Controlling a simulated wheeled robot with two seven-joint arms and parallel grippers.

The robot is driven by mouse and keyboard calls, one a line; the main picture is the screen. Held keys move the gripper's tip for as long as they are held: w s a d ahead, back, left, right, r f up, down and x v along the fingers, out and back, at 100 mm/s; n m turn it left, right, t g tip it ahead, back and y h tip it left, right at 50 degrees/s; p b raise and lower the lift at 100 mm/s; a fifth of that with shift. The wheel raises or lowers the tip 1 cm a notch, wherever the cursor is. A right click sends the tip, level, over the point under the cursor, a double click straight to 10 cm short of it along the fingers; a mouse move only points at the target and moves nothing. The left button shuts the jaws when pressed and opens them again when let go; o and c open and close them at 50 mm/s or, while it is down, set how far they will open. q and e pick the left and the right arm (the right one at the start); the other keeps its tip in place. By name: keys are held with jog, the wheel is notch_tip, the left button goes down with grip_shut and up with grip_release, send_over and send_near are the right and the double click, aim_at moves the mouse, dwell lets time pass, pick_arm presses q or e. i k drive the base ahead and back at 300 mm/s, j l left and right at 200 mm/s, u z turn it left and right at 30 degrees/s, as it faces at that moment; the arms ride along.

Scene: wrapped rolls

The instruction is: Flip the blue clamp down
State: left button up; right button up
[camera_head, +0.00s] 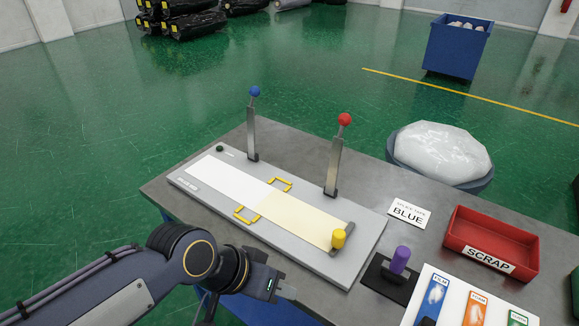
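The blue clamp (252,130) is a grey metal lever topped by a blue ball. It stands upright at the far edge of a light grey splice board (360,262) on the table. A second lever, the red-knobbed clamp (335,160), also stands upright, to its right. My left gripper (286,291) is low in the view, near the table's front edge, in front of the board and well apart from the blue clamp. It is seen from the side, so I cannot tell whether its fingers are open or shut. My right gripper is not in view.
White and cream strips (225,185) lie on the board between yellow brackets; a yellow knob (338,238) stands at its right end. Right of it are a purple knob (400,259), a BLUE card (408,212), a red SCRAP tray (465,225) and labelled cards (475,312).

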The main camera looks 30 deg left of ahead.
aim_at(255, 92)
jog(key=k+j+u, duration=0.15)
jog(key=k+u, duration=0.25)
jog(key=k, duration=0.25)
jog(key=j+u, duration=0.15)
jog(key=u, duration=2.5)
jog(key=i+l, duration=0.15)
jog(key=i, duration=0.4)
jog(key=i+l+u, duration=0.1)
jog(key=i, duration=0.5)
jog(key=i+l, duration=0.2)
jog(key=i, duration=0.35)
jog(key=i+l+z, duration=0.2)
jog(key=i+z, duration=1.2)
jog(key=i+j+z, duration=0.3)
jog(key=z, duration=0.2)
jog(key=i+l+z, duration=0.15)
jog(key=i+z, duration=0.25)
jog(key=i, duration=0.2)
jog(key=i+z, duration=0.45)
jog(key=i, duration=0.2)
jog(key=i+j, duration=0.15)
jog(key=i, duration=0.65)
jog(key=i+j, duration=0.2)
jog(key=i, duration=0.6)
jog(key=i+z, duration=0.1)
jog(key=z, duration=3.85)
